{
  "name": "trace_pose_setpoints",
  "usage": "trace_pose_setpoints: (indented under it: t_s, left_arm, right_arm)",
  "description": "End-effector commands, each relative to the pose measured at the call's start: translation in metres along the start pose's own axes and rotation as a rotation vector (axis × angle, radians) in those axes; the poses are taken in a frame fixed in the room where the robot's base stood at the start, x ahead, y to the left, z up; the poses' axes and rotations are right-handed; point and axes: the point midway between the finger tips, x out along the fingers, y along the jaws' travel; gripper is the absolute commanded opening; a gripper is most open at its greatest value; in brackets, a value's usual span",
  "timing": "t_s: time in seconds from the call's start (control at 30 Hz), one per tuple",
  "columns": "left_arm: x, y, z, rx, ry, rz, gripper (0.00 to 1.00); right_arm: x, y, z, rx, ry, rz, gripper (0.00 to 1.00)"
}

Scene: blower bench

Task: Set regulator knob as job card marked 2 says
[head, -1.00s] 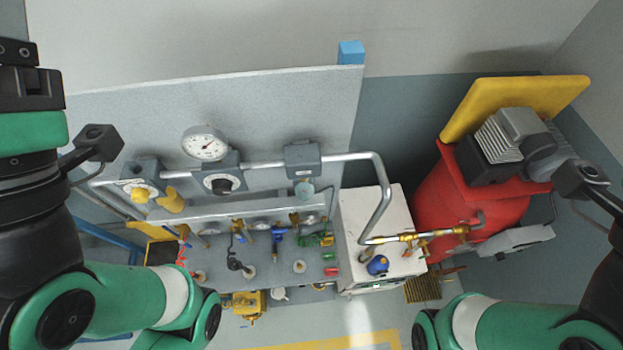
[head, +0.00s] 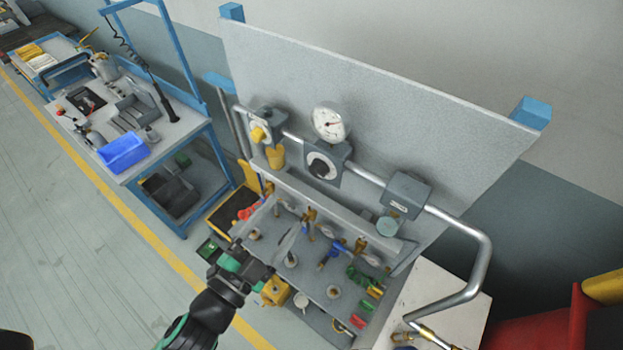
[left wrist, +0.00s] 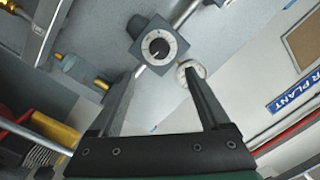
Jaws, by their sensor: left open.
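The regulator knob (head: 322,168) is black on a white round dial, fixed to a grey block on the pipe below the pressure gauge (head: 330,122). In the left wrist view the regulator knob (left wrist: 159,47) and its dial lie beyond the fingertips, with the gauge (left wrist: 192,71) beside the right finger. My left gripper (head: 264,258) is open and empty, low in front of the bench and apart from the knob. Its two fingers spread apart in the left wrist view (left wrist: 163,78). The dial's marks are too small to read. No job card marked 2 can be made out. My right gripper is not in view.
A yellow knob (head: 258,135) on another dial sits left of the regulator. A grey box (head: 405,194) is on the pipe to the right. The bench shelf below holds several coloured valves and fittings. A blue-framed cart (head: 160,150) stands at the left; open floor lies in front.

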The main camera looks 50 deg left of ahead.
Motion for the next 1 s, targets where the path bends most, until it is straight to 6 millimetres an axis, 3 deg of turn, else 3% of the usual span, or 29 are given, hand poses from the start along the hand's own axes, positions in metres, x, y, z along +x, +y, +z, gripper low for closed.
trace_pose_setpoints:
  t_s: [0.17,0.6,0.73,1.0]
  left_arm:
    - [0.017,0.000,0.001,-0.006,-0.002,-0.005,0.80]
    - [0.105,-0.001,-0.001,-0.004,-0.001,0.000,0.80]
    - [0.115,0.000,-0.001,-0.003,0.000,0.000,0.80]
    - [0.116,0.000,0.000,-0.004,0.000,0.001,0.78]
  right_arm:
    - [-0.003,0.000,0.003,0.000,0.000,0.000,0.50]
    - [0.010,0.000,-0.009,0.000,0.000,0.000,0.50]
    - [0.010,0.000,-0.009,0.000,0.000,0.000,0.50]
    - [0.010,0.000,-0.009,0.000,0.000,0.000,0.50]
